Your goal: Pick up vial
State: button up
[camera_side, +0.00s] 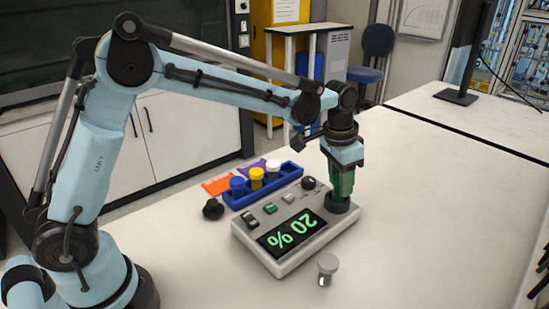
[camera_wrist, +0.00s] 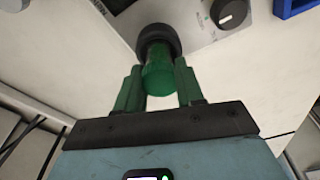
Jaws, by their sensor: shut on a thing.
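My gripper (camera_side: 341,183) points straight down over the right corner of a grey device, its green fingers just above a black round holder (camera_side: 341,205). In the wrist view my gripper (camera_wrist: 159,85) has its two green fingers on either side of a green cylindrical vial (camera_wrist: 158,74) and is shut on it. The vial's far end meets the black round holder (camera_wrist: 157,38). How deep it sits there is hidden. In the side view the fingers hide most of the vial.
The grey device (camera_side: 285,258) shows "20%" on its display. A blue rack (camera_side: 238,201) behind it holds vials with blue, yellow and white caps. A black knob-like piece (camera_side: 213,209) lies left of the device. The white table (camera_side: 440,210) is clear to the right.

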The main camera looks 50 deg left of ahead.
notch_tip(320, 180, up, 3)
jog(key=shift+s+d+f, duration=0.1)
jog(key=shift+f, duration=0.05)
jog(key=s+d+r, duration=0.6)
jog(key=s+d, duration=0.1)
jog(key=d, duration=0.1)
jog(key=shift+w+a+f+n+y, duration=0.1)
jog(key=shift+w+a+f+n, duration=0.55)
jog(key=shift+w+a+f, duration=2.65)
jog(key=shift+w+a+f+n+y, duration=0.1)
jog(key=shift+w+a+f+n, duration=0.45)
jog(key=shift+a, duration=5.7)
jog(key=shift+w+a+f+n+y, duration=0.1)
jog(key=shift+w+a+f+n, duration=1.1)
jog(key=shift+a, duration=3.6)
jog(key=shift+w+f+m, duration=0.35)
jog(key=shift+f+m, duration=0.05)
jog(key=shift+f, duration=0.15)
jog(key=shift+f, duration=1.3)
jog(key=shift+f, duration=0.25)
